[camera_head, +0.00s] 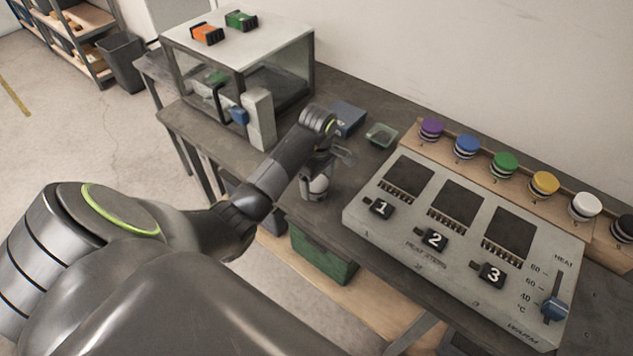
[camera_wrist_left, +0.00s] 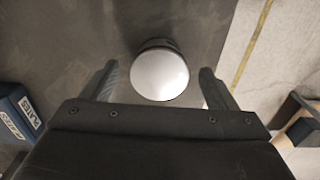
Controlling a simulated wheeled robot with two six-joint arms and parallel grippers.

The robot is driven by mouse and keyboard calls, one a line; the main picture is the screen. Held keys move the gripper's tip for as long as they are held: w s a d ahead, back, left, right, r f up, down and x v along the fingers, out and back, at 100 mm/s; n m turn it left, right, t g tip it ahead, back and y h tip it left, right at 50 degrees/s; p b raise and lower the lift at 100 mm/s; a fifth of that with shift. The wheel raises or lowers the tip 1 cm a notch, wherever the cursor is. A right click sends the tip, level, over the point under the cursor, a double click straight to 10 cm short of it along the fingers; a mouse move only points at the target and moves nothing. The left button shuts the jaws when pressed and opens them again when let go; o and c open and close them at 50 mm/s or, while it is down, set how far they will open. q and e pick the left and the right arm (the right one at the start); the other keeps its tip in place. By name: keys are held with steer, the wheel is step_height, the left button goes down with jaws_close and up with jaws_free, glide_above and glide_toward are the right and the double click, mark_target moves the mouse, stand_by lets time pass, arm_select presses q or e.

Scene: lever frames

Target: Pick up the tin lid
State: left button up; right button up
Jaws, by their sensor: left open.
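The tin lid (camera_wrist_left: 160,75) shows in the left wrist view as a pale, round disc on top of a darker tin, centred between my fingers. In the head view the tin (camera_head: 314,190) stands upright near the front edge of the dark bench, with its pale rounded top (camera_head: 317,183) partly under my gripper. My left gripper (camera_head: 326,160) is open, right above the tin, with a finger on each side of the lid in the wrist view. I cannot tell how much height separates them. My right gripper is not in view.
A heater panel (camera_head: 400,226) with numbered switches stands right of the tin. A blue box (camera_head: 348,117) and a small green tray (camera_head: 381,135) lie behind. A glass-sided cabinet (camera_head: 292,66) is at the left back. Colored-top jars (camera_head: 504,162) line a wooden rack.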

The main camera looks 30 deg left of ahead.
arm_select(q)
steer(key=shift+f, duration=0.1)
steer(key=c, duration=1.1)
steer(key=shift+o, duration=0.2)
